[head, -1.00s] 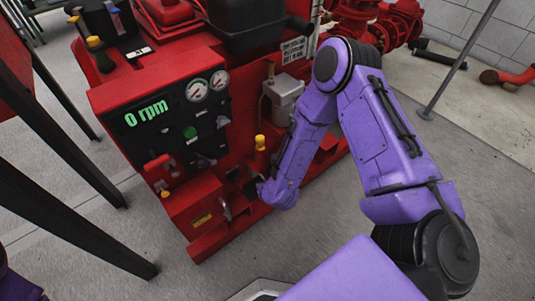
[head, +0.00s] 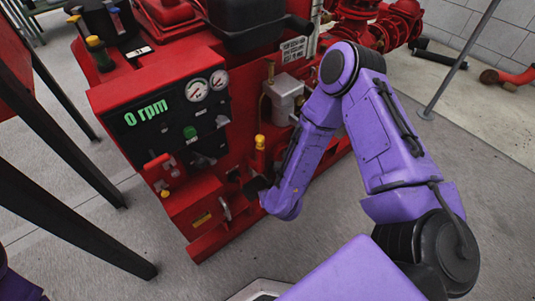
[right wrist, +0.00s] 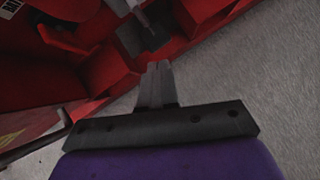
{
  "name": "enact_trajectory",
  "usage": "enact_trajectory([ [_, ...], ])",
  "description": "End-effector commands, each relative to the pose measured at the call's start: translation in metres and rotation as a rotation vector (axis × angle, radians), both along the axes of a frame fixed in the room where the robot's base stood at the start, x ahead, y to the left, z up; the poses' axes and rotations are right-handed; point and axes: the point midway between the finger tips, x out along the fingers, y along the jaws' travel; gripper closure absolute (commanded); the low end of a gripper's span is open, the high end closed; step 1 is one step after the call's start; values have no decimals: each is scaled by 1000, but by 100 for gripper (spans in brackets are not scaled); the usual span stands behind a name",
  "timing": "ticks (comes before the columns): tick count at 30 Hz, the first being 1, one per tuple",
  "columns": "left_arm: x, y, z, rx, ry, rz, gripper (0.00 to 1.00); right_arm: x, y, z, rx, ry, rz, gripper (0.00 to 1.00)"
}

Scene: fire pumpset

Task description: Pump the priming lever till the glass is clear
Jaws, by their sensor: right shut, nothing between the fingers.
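The red pumpset (head: 120,75) carries a dark control panel reading "0 rpm". On its right side, a yellow-capped upright part (head: 260,142) stands below a grey housing (head: 285,90). I cannot tell for sure which part is the priming lever, and the glass is not clearly visible. My right gripper (head: 250,186) is low beside the pumpset, partly hidden by its own wrist. In the right wrist view its fingers (right wrist: 156,82) are together and empty. A grey rod-like part (right wrist: 138,14) on a dark base lies just beyond the fingertips, apart from them. My left gripper is out of view.
Dark frame legs (head: 75,225) stand at the left. A thin grey post (head: 460,60) stands at the right. Red pipework (head: 385,25) is behind the engine. Grey concrete floor (head: 480,120) is open at the right.

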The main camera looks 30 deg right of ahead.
Motion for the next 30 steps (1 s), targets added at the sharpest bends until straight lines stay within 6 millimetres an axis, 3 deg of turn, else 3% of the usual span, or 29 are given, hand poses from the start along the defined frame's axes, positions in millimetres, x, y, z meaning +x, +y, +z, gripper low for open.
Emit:
enact_trajectory([
  [10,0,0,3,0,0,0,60,-3,1,5,0,-1,0,100],
  [21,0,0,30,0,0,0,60,-44,17,65,1,0,-2,100],
  [30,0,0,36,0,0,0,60,-60,23,85,0,-1,0,100],
])
